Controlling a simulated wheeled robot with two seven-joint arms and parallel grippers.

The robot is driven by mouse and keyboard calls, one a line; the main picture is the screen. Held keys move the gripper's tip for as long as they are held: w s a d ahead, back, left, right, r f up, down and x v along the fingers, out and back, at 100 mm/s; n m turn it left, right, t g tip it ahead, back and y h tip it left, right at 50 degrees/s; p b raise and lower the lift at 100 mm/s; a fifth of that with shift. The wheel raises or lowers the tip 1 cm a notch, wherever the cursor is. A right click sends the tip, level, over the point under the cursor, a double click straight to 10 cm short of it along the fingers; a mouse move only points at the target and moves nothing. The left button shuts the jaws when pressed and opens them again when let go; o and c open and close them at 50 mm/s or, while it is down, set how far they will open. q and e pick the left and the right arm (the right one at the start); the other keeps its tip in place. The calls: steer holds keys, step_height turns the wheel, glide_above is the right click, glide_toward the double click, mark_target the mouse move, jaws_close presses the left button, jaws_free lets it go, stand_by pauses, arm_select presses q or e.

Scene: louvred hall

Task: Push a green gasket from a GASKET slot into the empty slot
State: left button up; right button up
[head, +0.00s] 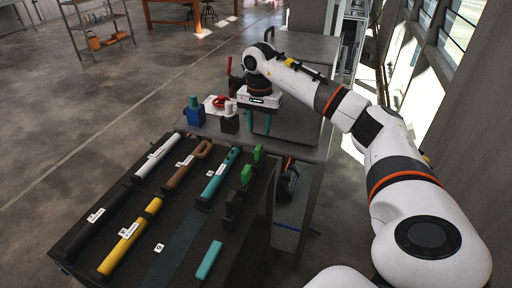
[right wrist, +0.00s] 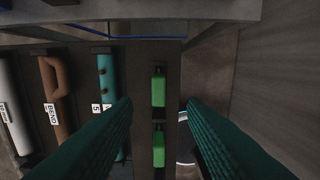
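Two green gaskets stand in a row on the right side of the dark rack, a far one (head: 258,153) and a nearer one (head: 246,174). In the right wrist view, they show as two green blocks, upper (right wrist: 158,91) and lower (right wrist: 158,148). A bare slot (head: 178,250) with a small white label lies right of the yellow pipe. My left gripper is not in view.
The rack also holds a white pipe (head: 157,155), brown bend (head: 188,165), teal pipe (head: 219,175), black pipe (head: 92,228) and yellow pipe (head: 130,237). A dark block (head: 231,204) and a turquoise block (head: 209,260) are nearer. A blue bottle (head: 194,114) stands on the bench.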

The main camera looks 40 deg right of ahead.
mark_target(259, 146)
step_height(259, 146, down, 10)
steer(key=b, duration=0.6)
steer(key=shift+a+r, duration=0.1)
steer(key=shift+r, duration=0.1)
jaws_close()
stand_by(1.5)
